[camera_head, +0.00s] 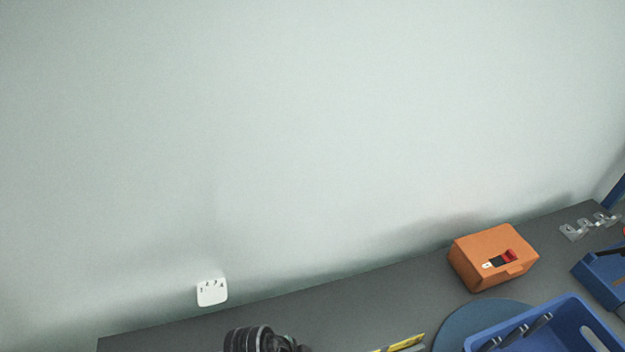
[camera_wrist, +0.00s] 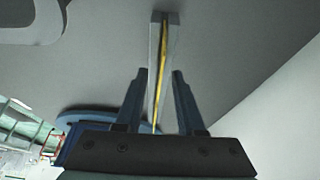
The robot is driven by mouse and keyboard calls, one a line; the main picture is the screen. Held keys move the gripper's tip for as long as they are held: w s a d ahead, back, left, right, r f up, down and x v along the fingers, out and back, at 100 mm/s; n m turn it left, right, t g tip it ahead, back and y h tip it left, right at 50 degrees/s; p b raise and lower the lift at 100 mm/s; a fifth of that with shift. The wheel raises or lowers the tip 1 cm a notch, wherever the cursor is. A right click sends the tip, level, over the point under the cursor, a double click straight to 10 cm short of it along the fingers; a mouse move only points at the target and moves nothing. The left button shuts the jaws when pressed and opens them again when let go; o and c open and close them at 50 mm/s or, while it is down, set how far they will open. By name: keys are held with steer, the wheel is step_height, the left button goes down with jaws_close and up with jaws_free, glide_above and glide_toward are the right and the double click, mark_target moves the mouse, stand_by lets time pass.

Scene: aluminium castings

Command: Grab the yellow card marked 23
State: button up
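A thin yellow card (camera_wrist: 161,60) shows edge-on in the wrist view, standing in a pale grey slotted holder (camera_wrist: 173,40). Its marking cannot be read from here. In the head view a yellow card (camera_head: 405,342) shows at the bottom edge, mostly cut off. My gripper (camera_wrist: 159,72) is open, with one finger on each side of the card and holder in the wrist view. Gaps show between the fingers and the holder. The near end of the card is hidden behind the gripper body.
A round blue mat (camera_head: 452,327) lies right of the card, with a blue tray (camera_head: 572,305) holding dark-handled tools. An orange box (camera_head: 480,250) stands behind it near the wall. Another blue bin (camera_head: 600,285) and metal brackets (camera_head: 572,231) are at far right. Grey bench between is clear.

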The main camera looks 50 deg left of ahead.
jaws_close()
